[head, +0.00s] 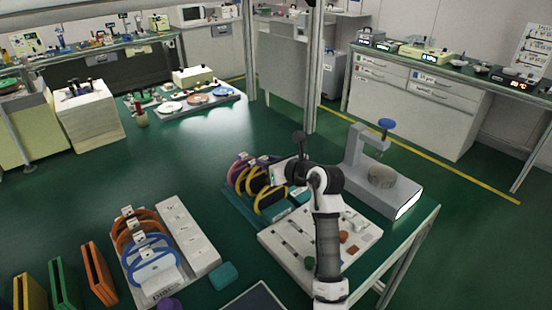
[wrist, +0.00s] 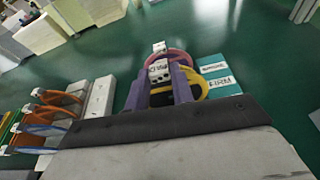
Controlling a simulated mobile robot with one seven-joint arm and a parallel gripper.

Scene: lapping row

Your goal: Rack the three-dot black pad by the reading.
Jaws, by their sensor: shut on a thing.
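My gripper (head: 277,172) is over the near middle of the bench, beside a teal-based rack (head: 236,203) with purple and yellow hoops. In the wrist view my gripper (wrist: 160,76) is shut on a white block with dark marks (wrist: 158,69), which seems to be the top of a pad. The pad's lower part is mostly hidden, so its dots cannot be counted. In the wrist view the rack's teal base (wrist: 222,83) carries a label reading FIRM and a second, unreadable one. A grey gauge stand (head: 358,155) with a blue knob has a lit display (head: 407,204), unreadable here.
A pale tray (head: 283,248) with slots and small blocks lies in front of the rack. Another rack with orange and blue hoops (head: 150,246) stands left, beside a long white block (head: 189,238). Orange, green and yellow frames (head: 98,272) stand at lower left. The bench's middle is clear.

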